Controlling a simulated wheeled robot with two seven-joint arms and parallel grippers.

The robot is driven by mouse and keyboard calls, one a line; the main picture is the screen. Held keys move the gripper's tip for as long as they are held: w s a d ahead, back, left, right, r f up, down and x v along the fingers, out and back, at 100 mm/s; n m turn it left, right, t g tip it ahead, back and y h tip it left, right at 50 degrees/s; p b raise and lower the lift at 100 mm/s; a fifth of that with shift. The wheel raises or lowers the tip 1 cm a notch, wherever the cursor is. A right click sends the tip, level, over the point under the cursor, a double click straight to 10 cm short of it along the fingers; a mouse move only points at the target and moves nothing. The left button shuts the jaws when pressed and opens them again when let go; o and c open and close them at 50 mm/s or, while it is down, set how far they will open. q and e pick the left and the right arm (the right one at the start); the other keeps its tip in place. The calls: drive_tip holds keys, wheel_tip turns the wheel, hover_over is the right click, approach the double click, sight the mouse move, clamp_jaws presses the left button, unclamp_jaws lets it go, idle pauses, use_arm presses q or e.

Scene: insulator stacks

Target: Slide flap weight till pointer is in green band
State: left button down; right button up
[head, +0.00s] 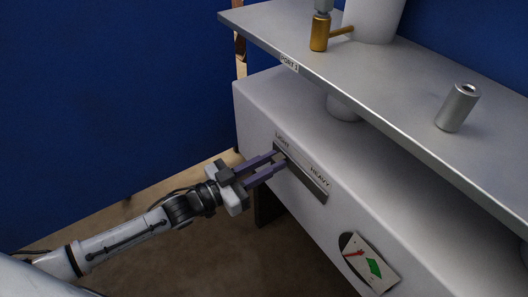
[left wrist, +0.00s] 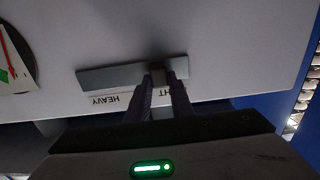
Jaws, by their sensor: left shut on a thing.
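The flap weight's slider knob (left wrist: 158,72) is a small dark block on the grey track (left wrist: 112,77), towards the LIGHT end. My left gripper (head: 279,158) is shut on the knob, with its fingers on either side of it; it also shows in the left wrist view (left wrist: 166,80). In the head view the fingers mostly hide the knob. The track (head: 308,183) runs from the LIGHT label to the HEAVY label. The gauge (head: 369,263) sits lower right on the same front panel. Its red pointer (head: 356,253) lies beside the green band (head: 375,268), apparently outside it.
A grey shelf (head: 400,95) stands above the panel. It holds a metal cylinder (head: 457,108), a brass-coloured fitting with a side handle (head: 320,32) and a white cylinder (head: 373,18). The floor left of the panel looks clear.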

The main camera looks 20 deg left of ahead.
use_arm(q)
drive_tip(key=c, duration=1.6)
unclamp_jaws()
drive_tip(key=shift+a, duration=0.1)
use_arm(e)
drive_tip(key=shift+a+f, duration=0.1)
drive_tip(key=shift+f, duration=0.05)
use_arm(q)
drive_tip(key=shift+o, duration=0.2)
drive_tip(key=v, duration=1)
drive_tip(key=shift+p, duration=0.45)
use_arm(e)
drive_tip(key=shift+s+r, duration=0.15)
drive_tip(key=shift+r, duration=0.05)
use_arm(q)
drive_tip(key=shift+s+a, duration=0.1)
